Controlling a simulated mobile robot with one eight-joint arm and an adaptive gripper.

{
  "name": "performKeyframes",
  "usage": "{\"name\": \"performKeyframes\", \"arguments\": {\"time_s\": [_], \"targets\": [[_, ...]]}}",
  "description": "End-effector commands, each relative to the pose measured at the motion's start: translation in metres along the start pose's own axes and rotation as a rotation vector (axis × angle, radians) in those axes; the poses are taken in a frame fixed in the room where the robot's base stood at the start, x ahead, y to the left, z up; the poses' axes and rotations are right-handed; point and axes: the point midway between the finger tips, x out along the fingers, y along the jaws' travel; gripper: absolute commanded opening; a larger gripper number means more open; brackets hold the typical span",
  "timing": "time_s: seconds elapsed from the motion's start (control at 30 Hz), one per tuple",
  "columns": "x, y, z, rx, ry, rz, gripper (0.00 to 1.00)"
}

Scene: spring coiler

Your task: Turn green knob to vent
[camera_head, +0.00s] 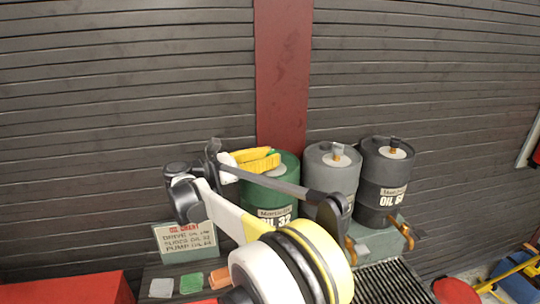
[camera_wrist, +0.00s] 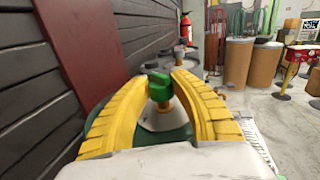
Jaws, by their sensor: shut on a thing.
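The green knob (camera_wrist: 159,86) sits on top of the green oil drum (camera_head: 286,212), above a pale round cap (camera_wrist: 160,118). The drum is labelled OIL 32. In the wrist view, the two yellow fingers of my gripper (camera_wrist: 160,84) stand on either side of the green knob, their tips closed in on it. In the head view, my gripper (camera_head: 255,160) lies over the top of the green drum and hides the knob.
A grey drum (camera_head: 330,174) and a dark drum (camera_head: 384,180) stand right of the green one, each with a cap on top. An oil chart sign (camera_head: 186,240) stands at left. A red column (camera_head: 283,75) and slatted wall rise behind. A grate (camera_head: 385,284) lies in front.

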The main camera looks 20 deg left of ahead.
Motion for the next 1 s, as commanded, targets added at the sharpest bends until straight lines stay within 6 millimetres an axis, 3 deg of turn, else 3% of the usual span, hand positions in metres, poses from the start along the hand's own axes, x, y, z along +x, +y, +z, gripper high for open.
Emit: {"name": "performKeyframes", "arguments": {"time_s": [0.67, 0.7, 0.77, 1.0], "targets": [[0.0010, 0.0004, 0.0005, 0.000, 0.003, -0.063, 0.00], [0.0011, 0.0004, 0.0005, 0.000, 0.003, -0.063, 0.34], [0.0010, 0.0003, 0.0004, 0.000, 0.003, -0.063, 0.51], [0.0007, 0.0003, 0.0002, 0.000, 0.003, -0.062, 0.51]]}}
